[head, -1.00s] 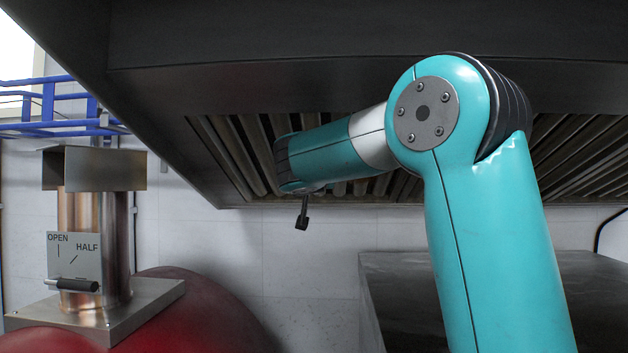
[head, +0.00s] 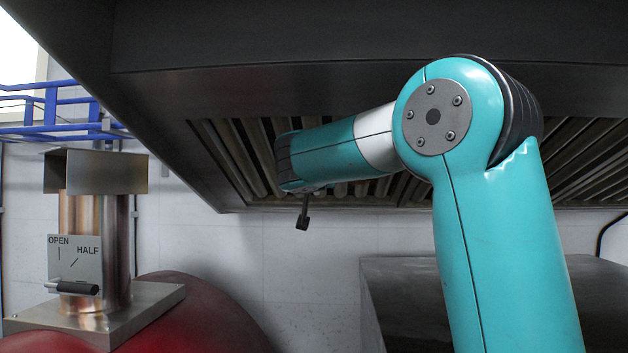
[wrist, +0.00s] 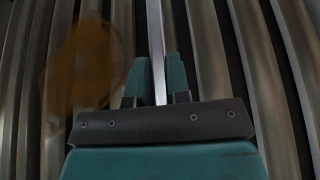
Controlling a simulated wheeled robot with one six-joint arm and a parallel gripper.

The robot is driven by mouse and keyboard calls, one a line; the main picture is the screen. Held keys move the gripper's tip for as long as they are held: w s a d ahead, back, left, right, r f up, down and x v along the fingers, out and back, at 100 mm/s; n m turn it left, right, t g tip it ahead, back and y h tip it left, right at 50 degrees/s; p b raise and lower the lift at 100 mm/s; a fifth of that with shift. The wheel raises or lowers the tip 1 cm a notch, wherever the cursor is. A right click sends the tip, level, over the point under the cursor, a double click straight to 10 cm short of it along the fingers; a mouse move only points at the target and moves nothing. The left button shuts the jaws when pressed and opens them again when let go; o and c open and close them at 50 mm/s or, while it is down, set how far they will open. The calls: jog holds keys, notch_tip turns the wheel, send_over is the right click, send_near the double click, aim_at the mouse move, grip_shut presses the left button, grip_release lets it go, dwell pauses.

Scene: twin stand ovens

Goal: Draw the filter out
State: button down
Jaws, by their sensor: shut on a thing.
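The filter is a slatted metal panel set in the underside of the dark hood; its slats (head: 232,155) show in the head view to the left of my arm. In the wrist view the slats (wrist: 208,60) fill the picture behind my gripper (wrist: 157,76). The two teal fingers are shut on a thin, pale metal bar (wrist: 156,30), which looks like the filter's handle. A brown stain (wrist: 85,65) lies over the slats to the left. In the head view my arm hides the fingers and the bar.
The dark hood (head: 300,85) spans overhead, with more slats (head: 585,155) at right. A copper pipe (head: 85,225) with an OPEN/HALF plate (head: 75,258) stands on a red oven (head: 200,315) at left. A blue rack (head: 60,115) is behind. A dark box-like block (head: 400,290) stands below right.

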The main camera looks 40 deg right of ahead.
jog(key=shift+s+r, duration=0.1)
jog(key=shift+s+a+f+g+y, duration=0.4)
jog(key=shift+a+f+y, duration=0.15)
jog(key=shift+f, duration=0.25)
dwell(0.6)
jog(key=shift+f, duration=0.15)
dwell(0.4)
jog(key=shift+w+d+f+b, duration=1.45)
jog(key=shift+d+f, duration=0.2)
jog(key=shift+f, duration=0.1)
jog(key=shift+w+d+f, duration=0.1)
jog(key=shift+w, duration=0.05)
jog(key=shift+b, duration=0.4)
dwell(0.6)
jog(key=shift+f, duration=0.1)
jog(key=shift+s+a+f+b, duration=0.3)
jog(key=shift+f+b, duration=0.5)
jog(key=shift+b, duration=0.05)
jog(key=shift+s+a+f+b, duration=0.25)
jog(key=shift+a+f+b, duration=0.05)
jog(key=shift+f+b, duration=0.55)
jog(key=shift+s+a+f+b, duration=0.3)
jog(key=shift+f+b, duration=0.45)
jog(key=shift+b, duration=0.15)
